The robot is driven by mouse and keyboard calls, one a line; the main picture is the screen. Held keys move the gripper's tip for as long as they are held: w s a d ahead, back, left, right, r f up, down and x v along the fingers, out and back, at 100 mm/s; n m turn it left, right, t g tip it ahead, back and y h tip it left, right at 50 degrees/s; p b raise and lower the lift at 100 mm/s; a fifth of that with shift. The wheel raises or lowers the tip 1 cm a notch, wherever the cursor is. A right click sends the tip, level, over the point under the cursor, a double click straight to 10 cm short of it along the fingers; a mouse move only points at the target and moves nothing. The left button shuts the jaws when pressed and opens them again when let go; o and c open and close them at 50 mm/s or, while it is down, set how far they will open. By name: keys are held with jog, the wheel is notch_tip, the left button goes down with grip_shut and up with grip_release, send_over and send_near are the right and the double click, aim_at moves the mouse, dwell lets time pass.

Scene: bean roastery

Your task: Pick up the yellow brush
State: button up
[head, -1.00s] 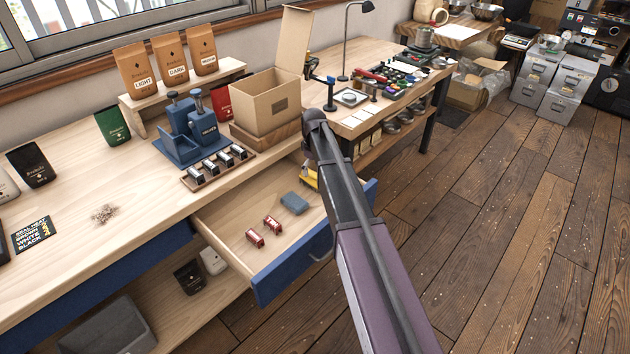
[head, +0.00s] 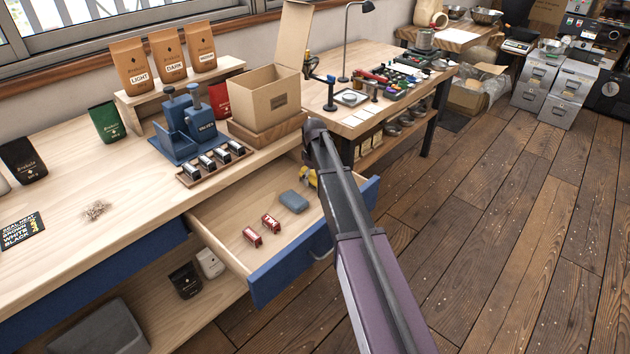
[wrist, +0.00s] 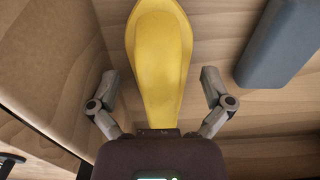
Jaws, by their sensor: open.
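The yellow brush (wrist: 160,40) lies in the open drawer. In the wrist view its smooth yellow body runs from the top edge down toward my gripper (wrist: 160,80). My gripper is open, with one finger on each side of the brush and a gap on both sides. The brush's near end is hidden behind the gripper's body, and no bristles show. In the head view only a small yellow part (head: 308,177) shows at the drawer's back right, beside my arm. My arm hides the gripper there.
The drawer (head: 225,214) also holds a blue-grey block (head: 293,202), close to the right of the brush in the wrist view (wrist: 280,40), and two small red items (head: 262,230). Drawer walls stand close by. A cardboard box (head: 265,100) stands on the worktop above.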

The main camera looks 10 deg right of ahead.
dwell(0.4)
jog(key=c, duration=1.3)
jog(key=shift+o, duration=0.2)
jog(key=shift+r, duration=0.2)
notch_tip(320, 180, up, 10)
jog(key=p, duration=1)
jog(key=shift+f, duration=0.15)
